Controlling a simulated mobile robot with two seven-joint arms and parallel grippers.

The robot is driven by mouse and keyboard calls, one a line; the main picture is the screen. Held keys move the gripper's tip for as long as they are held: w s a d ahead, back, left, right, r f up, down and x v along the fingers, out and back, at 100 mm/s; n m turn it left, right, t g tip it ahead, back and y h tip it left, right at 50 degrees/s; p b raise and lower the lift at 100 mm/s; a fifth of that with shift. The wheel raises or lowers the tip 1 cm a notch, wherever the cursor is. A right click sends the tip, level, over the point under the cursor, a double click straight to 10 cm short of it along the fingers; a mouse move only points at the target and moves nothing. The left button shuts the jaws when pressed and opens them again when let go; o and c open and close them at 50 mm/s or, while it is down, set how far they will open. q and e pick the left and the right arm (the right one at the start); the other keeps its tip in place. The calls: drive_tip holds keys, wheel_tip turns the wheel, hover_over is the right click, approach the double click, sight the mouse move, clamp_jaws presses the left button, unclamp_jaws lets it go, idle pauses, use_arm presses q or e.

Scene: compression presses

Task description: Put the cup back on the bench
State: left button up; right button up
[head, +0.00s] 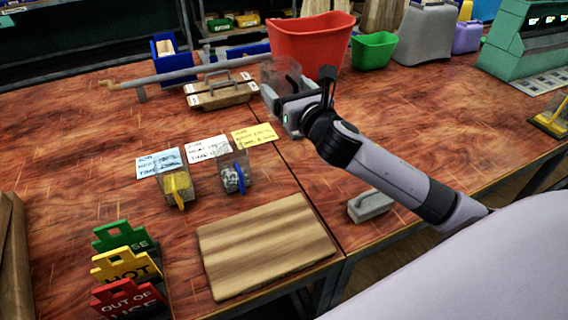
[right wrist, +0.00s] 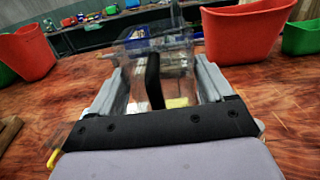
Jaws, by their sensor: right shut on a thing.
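My right gripper (head: 284,98) is shut on a clear cup (head: 281,74), over the bench (head: 130,105) in front of the red bin. In the right wrist view the clear cup (right wrist: 178,62) sits between the two grey fingers of the gripper (right wrist: 160,85), with a dark upright strip that looks like its handle. I cannot tell how far its base is above the bench. Two more clear cups stand on the bench, one with a yellow handle (head: 179,187) and one with a blue handle (head: 238,177). My left gripper is not in view.
Blue (head: 159,163), white (head: 207,149) and yellow (head: 254,136) cards lie behind the cups. A wooden board (head: 265,245) lies in front. A red bin (head: 312,42) and green bin (head: 373,52) stand behind. Upright signs (head: 125,265) stand front left.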

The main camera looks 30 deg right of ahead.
drive_tip(key=shift+w+d+r, duration=0.25)
drive_tip(key=shift+d+r, duration=0.1)
drive_tip(key=shift+r, duration=0.05)
drive_tip(key=shift+w+d+f, duration=0.1)
drive_tip(key=shift+d+f, duration=0.05)
drive_tip(key=shift+f+b, duration=2.35)
drive_tip(key=shift+f, duration=7.4)
drive_tip(key=shift+f, duration=0.25)
drive_tip(key=o, duration=1)
drive_tip(key=shift+o, duration=0.2)
